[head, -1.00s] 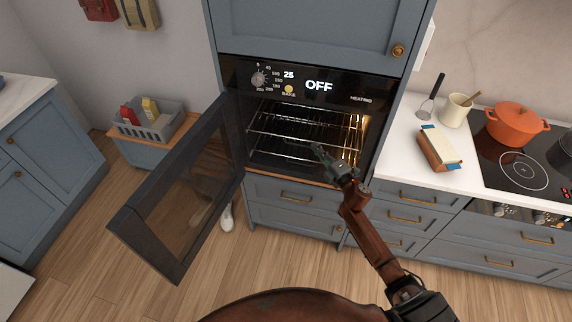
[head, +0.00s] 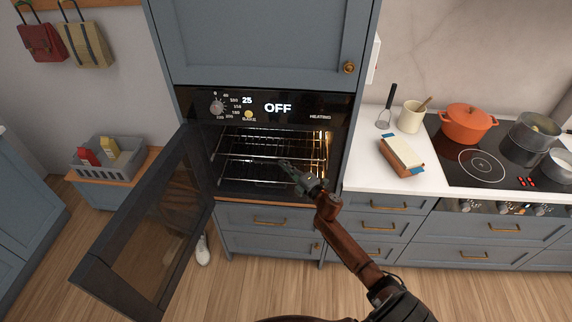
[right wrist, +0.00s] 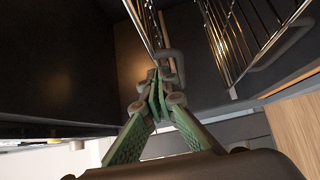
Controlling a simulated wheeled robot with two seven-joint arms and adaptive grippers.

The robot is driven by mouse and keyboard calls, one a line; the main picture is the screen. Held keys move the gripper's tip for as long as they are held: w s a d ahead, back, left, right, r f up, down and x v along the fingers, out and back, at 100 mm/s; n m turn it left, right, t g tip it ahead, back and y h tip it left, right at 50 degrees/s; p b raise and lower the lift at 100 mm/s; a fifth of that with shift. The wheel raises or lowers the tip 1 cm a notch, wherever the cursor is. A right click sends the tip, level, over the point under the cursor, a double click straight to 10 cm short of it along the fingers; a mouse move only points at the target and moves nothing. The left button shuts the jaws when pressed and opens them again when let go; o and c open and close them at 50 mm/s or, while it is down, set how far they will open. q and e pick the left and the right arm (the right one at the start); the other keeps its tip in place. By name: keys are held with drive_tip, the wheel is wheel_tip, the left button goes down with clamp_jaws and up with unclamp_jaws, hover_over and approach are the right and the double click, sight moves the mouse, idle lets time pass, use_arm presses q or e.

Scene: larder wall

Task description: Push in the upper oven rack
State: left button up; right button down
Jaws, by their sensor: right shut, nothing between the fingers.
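The oven (head: 268,106) stands open in the tall blue cabinet, its glass door (head: 150,235) swung out to the left. The upper rack (head: 235,155) is a wire grid with its front rail near the mouth of the cavity. A lower rack (head: 240,181) sits below it. My right gripper (head: 268,164) is shut and empty at the oven mouth, close to the upper rack's front. In the right wrist view the shut fingertips (right wrist: 157,85) are beside a grey rack handle (right wrist: 172,62); whether they touch is unclear. My left gripper is not in view.
The open door (head: 120,260) blocks the left side. A counter (head: 375,175) with a brown box-like item, a cream mug and a hob with an orange pot (head: 468,124) lies right. A grey basket (head: 105,157) stands far left.

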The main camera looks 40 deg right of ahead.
drive_tip(key=s+a, duration=0.1)
drive_tip(key=s, duration=1.1)
drive_tip(key=shift+s, duration=0.3)
